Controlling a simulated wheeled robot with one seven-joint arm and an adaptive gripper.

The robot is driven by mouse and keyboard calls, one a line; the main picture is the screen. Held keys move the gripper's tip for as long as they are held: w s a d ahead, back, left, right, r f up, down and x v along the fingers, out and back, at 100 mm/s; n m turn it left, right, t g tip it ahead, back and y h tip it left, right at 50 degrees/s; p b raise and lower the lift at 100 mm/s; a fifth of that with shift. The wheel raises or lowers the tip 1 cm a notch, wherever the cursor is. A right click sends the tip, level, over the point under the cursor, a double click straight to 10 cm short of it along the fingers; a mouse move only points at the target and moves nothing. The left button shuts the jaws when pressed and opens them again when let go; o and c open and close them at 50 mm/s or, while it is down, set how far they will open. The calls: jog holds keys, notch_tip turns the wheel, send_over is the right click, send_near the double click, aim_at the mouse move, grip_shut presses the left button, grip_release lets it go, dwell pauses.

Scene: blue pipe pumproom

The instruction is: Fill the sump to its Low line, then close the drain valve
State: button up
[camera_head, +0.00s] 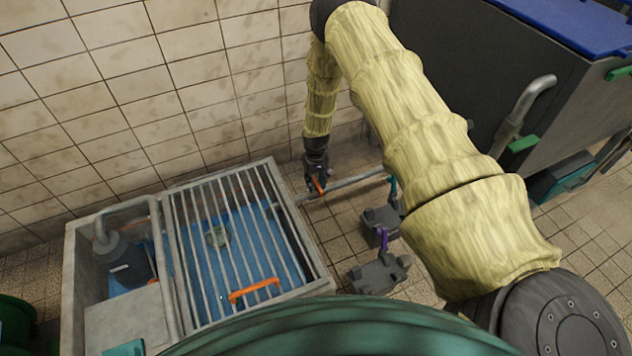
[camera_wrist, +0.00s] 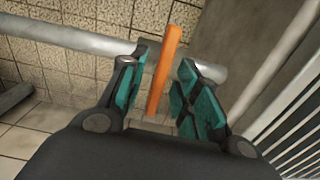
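The sump (camera_head: 285,205) is a concrete basin at the lower left of the head view. Blue shows under its metal grate (camera_head: 182,250), and I cannot make out a Low line. The drain valve's apparent handle is an orange lever (camera_wrist: 165,70) at a grey pipe (camera_wrist: 70,38); it also shows in the head view (camera_head: 319,186). My gripper (camera_wrist: 160,88) points down at the pipe with its teal-padded fingers on either side of the lever. The fingers look open, with a gap beside the lever. Whether either finger touches it is unclear.
A dark pump (camera_head: 127,265) stands in the sump's left compartment. Two grey blocks (camera_head: 378,275) sit on the tiled floor right of the sump. A large dark tank (camera_head: 470,75) stands behind my arm, by the tiled wall.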

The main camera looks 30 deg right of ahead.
aim_at(316, 181)
notch_tip(316, 181, up, 12)
dwell(0.6)
dwell(0.5)
